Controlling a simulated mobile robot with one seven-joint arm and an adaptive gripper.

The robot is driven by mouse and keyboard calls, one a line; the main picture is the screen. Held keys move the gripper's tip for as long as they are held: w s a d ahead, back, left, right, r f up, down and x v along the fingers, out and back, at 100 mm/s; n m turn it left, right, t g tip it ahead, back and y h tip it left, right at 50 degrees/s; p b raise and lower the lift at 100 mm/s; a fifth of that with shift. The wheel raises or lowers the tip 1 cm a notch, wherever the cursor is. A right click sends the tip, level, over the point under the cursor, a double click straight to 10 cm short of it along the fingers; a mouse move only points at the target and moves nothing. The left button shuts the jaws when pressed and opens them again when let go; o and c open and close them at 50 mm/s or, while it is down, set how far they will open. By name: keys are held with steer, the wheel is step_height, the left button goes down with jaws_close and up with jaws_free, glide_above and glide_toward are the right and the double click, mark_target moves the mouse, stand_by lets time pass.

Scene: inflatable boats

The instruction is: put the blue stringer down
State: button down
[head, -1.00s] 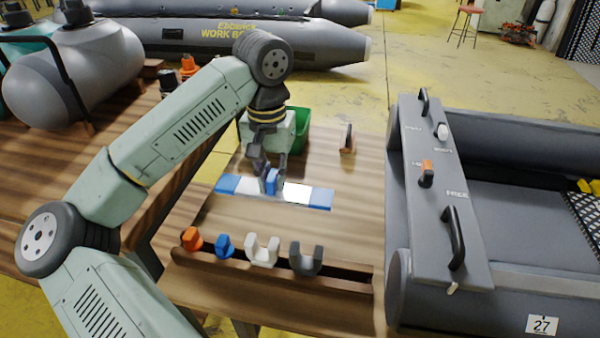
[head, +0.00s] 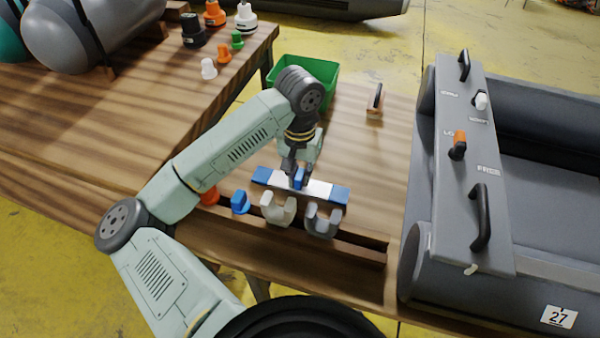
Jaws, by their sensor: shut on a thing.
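The blue stringer (head: 339,194) is a flat bar with blue ends, a pale middle and a blue grip block. My gripper (head: 297,180) is shut on the block at its middle and points down from above. The bar lies level, just behind and partly above a white U-shaped piece (head: 278,211) and a grey U-shaped piece (head: 322,221). I cannot tell whether it touches the bench or hangs a little above it. My fingers cover part of its middle.
A blue piece (head: 240,203) and an orange piece (head: 209,195), partly behind my arm, stand in the same wooden rack (head: 345,250). A grey boat (head: 425,190) stands right. The bench behind the bar is clear.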

mark_target(300, 174)
steer(key=shift+f+b, duration=0.3)
steer(key=c, duration=1.6)
jaws_free()
steer(key=shift+o, duration=0.2)
steer(key=shift+r, duration=0.1)
steer(key=shift+r+p, duration=0.2)
steer(key=shift+p, duration=0.25)
step_height(300, 174, up, 12)
steer(key=b, duration=0.2)
steer(key=shift+f, duration=0.15)
